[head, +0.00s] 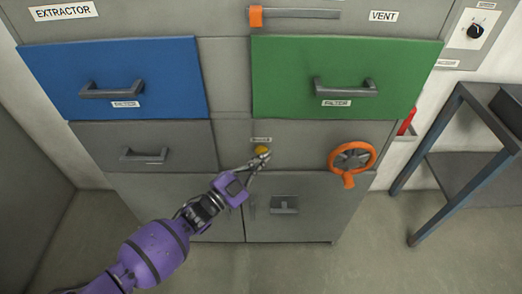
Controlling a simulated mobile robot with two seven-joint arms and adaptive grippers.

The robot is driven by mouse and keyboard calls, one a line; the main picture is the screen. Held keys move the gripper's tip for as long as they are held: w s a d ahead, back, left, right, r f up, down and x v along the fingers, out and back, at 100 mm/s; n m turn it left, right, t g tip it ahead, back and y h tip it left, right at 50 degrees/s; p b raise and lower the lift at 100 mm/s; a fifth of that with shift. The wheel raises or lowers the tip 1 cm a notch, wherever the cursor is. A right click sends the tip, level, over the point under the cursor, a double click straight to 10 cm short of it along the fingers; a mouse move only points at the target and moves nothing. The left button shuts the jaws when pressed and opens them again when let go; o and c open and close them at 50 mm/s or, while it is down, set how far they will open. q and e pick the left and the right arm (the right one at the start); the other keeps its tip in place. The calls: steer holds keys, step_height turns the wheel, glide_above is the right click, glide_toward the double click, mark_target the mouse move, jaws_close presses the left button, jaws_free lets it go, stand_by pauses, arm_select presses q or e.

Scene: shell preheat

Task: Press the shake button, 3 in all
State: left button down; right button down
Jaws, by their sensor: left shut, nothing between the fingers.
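The shake button is a small round yellow button (261,149) on the grey panel in the middle of the cabinet. A small label above it is too small to read. My left gripper (262,160) is shut and empty, with its fingertips at the lower edge of the button. I cannot tell whether the tips touch it or press it in. My purple left arm comes in from the lower left. My right gripper is not in the view.
An orange handwheel (352,158) sits right of the button. A blue drawer (70,65), a green drawer (405,65) and a grey drawer (190,135) have protruding handles. A dark metal stand (465,200) is at the right. The floor in front is clear.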

arm_select(q)
steer(key=shift+w, duration=0.1)
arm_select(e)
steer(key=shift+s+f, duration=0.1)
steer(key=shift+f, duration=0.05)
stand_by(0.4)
arm_select(q)
steer(key=shift+w, duration=0.35)
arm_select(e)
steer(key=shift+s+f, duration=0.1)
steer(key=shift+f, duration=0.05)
arm_select(q)
steer(key=shift+w+b, duration=0.4)
steer(key=shift+w, duration=0.05)
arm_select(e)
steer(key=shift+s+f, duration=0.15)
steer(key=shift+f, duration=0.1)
arm_select(q)
steer(key=shift+s, duration=0.15)
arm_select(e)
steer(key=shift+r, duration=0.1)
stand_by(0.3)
arm_select(q)
steer(key=shift+s+p, duration=0.35)
steer(key=shift+s, duration=0.4)
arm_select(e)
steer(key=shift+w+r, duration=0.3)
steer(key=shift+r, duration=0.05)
